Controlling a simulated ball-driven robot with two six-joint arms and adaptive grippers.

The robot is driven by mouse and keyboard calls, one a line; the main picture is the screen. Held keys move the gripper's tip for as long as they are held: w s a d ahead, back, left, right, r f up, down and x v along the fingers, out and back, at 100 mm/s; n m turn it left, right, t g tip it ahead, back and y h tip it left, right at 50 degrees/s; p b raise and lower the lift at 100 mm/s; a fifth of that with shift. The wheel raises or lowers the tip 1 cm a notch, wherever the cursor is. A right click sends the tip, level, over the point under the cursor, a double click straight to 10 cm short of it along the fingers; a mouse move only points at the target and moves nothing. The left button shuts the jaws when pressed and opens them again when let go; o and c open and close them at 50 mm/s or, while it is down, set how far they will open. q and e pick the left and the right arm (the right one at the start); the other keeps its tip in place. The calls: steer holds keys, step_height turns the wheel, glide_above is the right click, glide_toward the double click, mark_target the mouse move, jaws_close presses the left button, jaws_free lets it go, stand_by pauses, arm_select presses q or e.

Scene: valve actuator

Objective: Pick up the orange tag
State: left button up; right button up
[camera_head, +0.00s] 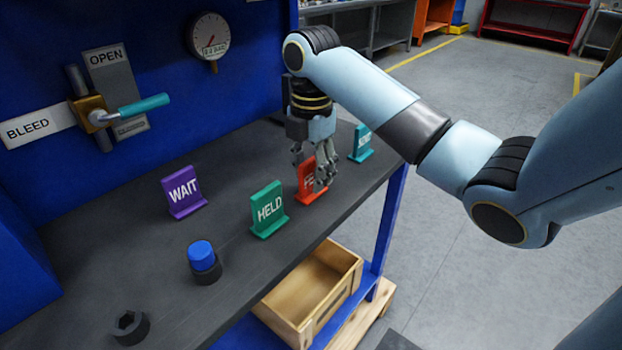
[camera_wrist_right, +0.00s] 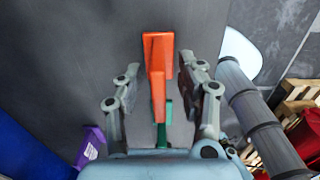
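The orange tag (camera_head: 308,196) stands upright on its base on the dark bench top, near the bench's right end. My right gripper (camera_head: 311,172) points down over it and hides part of its face and lettering. In the right wrist view the orange tag (camera_wrist_right: 158,62) lies between the two fingers of my right gripper (camera_wrist_right: 162,72). The fingers are open, one on each side of the tag, with a visible gap to it. My left gripper is in neither view.
A green HELD tag (camera_head: 268,210) stands just left of the orange one, a teal tag (camera_head: 361,144) behind right, and a purple WAIT tag (camera_head: 184,192) farther left. A blue-capped part (camera_head: 203,257) and a dark nut (camera_head: 130,326) sit nearer. A valve handle (camera_head: 142,106) projects from the panel.

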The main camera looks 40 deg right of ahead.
steer(key=shift+f, duration=0.95)
jaws_close()
steer(key=shift+r, duration=0.1)
